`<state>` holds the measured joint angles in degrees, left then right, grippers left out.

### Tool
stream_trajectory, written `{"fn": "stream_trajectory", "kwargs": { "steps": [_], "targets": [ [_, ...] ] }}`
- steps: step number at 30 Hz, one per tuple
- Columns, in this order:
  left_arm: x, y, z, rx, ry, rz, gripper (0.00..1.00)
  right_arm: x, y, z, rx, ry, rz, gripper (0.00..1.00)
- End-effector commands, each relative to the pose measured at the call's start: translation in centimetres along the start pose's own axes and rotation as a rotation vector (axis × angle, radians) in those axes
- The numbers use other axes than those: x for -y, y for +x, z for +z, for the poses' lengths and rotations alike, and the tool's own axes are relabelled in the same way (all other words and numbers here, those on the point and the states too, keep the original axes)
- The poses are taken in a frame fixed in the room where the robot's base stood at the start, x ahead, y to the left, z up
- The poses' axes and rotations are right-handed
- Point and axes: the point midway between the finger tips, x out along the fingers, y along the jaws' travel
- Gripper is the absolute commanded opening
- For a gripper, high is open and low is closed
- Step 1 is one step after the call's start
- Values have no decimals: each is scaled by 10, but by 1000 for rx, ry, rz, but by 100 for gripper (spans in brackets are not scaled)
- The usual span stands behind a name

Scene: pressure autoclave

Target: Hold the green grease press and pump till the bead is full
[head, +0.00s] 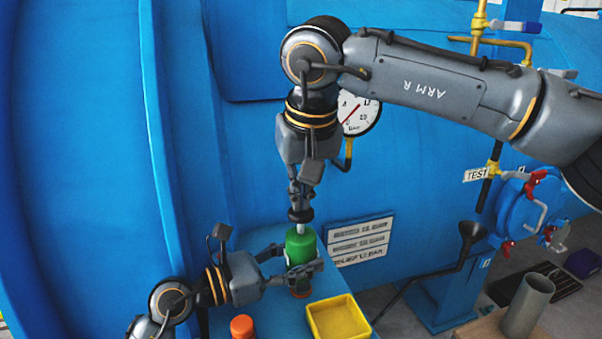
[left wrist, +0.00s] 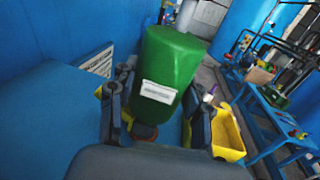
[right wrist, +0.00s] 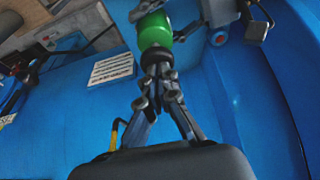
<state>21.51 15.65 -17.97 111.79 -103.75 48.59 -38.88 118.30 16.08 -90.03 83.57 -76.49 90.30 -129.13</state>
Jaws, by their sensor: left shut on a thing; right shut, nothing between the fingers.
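The green grease press (head: 299,246) stands upright above the blue ledge in the head view. My left gripper (head: 302,272) is shut around its lower body. In the left wrist view the green body with a white label (left wrist: 160,90) sits between the fingers (left wrist: 160,115). A black knob on a pale rod (head: 300,215) tops the press. My right gripper (head: 300,190) points down, shut with nothing between its fingers, right at the knob. In the right wrist view its closed fingers (right wrist: 160,75) meet the black knob (right wrist: 156,56). The bead cannot be made out.
A yellow tray (head: 312,312) stands on the ledge right of the press, and an orange-capped item (head: 242,326) to the left. A pressure gauge (head: 358,115) is behind my right wrist. A white sign plate (head: 360,238) is on the blue vessel behind.

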Motion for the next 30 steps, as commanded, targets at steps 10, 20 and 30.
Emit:
{"fn": "stream_trajectory", "kwargs": {
  "steps": [10, 20, 30],
  "targets": [
    [0, 0, 0, 0, 0, -1, 0, 0, 3, 1, -1, -1, 0, 0],
    [0, 0, 0, 0, 0, -1, 0, 0, 29, 9, 3, -2, 0, 0],
    [1, 0, 0, 1, -1, -3, 0, 0, 28, 9, 6, -2, 2, 0]
  ]
}}
